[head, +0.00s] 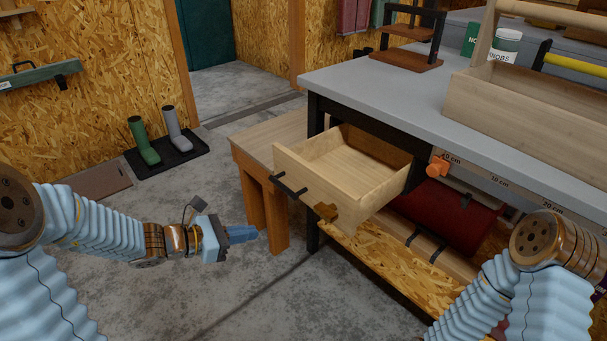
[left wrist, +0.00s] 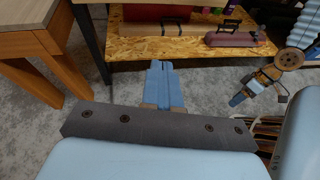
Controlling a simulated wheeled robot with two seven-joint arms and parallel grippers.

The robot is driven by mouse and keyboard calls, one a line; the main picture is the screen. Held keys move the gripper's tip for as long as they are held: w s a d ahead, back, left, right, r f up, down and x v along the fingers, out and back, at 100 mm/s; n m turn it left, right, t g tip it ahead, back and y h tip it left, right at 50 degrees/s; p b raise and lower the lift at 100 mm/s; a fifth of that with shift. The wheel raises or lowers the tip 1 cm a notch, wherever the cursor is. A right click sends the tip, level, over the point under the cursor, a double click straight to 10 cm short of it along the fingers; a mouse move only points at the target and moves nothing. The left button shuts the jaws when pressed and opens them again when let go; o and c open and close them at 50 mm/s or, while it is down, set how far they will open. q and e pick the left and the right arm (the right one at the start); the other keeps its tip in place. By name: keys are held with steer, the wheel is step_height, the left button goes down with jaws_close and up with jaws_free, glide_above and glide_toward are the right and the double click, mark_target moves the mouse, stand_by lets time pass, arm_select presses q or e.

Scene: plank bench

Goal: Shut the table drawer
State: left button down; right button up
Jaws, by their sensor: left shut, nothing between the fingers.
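The table drawer (head: 318,197) is light wood and stands well out from under the grey-topped bench (head: 440,95). Its inside looks empty. A black bar handle (head: 290,185) is on its front panel, with a small brown piece near the panel's lower right. My left gripper (head: 245,234) is shut and empty, left of and apart from the drawer front in the head view. Its blue fingers (left wrist: 162,84) also show in the left wrist view, pointing toward the lower shelf. My right gripper (left wrist: 237,100) shows small in the left wrist view; its finger gap is too small to judge.
A wooden side table (head: 268,140) stands beside the bench, behind my left gripper. An orange block (head: 437,167) sits at the bench edge right of the drawer. A red roll (head: 445,212) lies below. A wooden tote (head: 530,110) stands on top. The floor in front is clear.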

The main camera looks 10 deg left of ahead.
arm_select(q)
steer(key=w+a+r+n+t, duration=0.2)
steer(key=r+t, duration=0.1)
steer(key=r, duration=0.2)
steer(key=w+a+r+n+t, duration=0.1)
steer(key=a+r+t, duration=0.1)
steer(key=r, duration=0.3)
glide_toward(289, 157)
steer(key=shift+h, duration=0.3)
steer(key=x, duration=0.7)
steer(key=shift+a+f+p, duration=0.1)
steer(key=shift+f+p, duration=0.15)
steer(key=shift+p, duration=0.05)
arm_select(e)
steer(key=shift+d+r, duration=0.15)
steer(key=shift+d, duration=0.4)
